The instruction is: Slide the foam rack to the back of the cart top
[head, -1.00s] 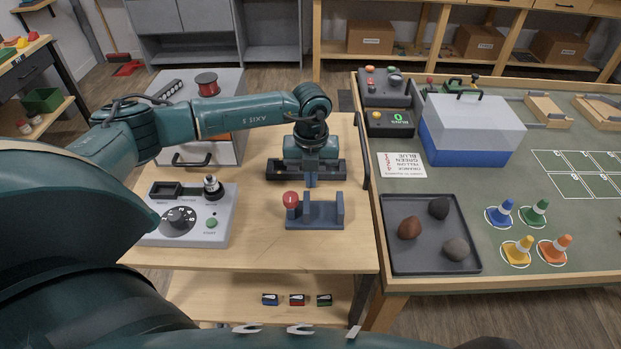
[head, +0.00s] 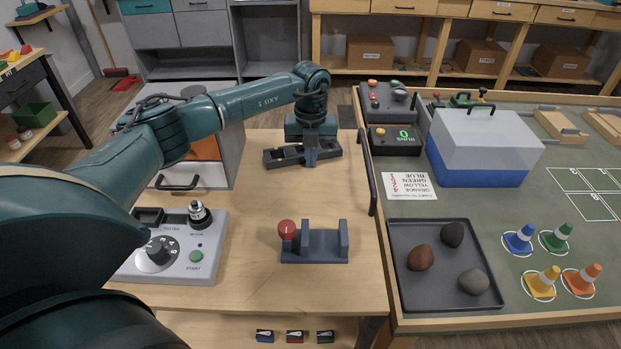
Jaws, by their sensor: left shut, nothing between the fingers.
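The dark foam rack (head: 284,157) lies on the wooden cart top (head: 255,215), in its rear part. It is long, low and slightly skewed, with its right end farther back. My left gripper (head: 310,163) points down at the near side of the rack, around its middle. Its fingers are shut, hold nothing and hide part of the rack. Whether they touch the rack is hard to tell. A strip of bare top shows behind the rack's left part. My right gripper is not in view.
A blue-grey cradle with a red knob (head: 315,244) stands nearer on the cart. A tester box (head: 178,250) is at front left, a drawer unit (head: 215,170) at back left. A black handle (head: 367,175) runs along the right edge. The middle is clear.

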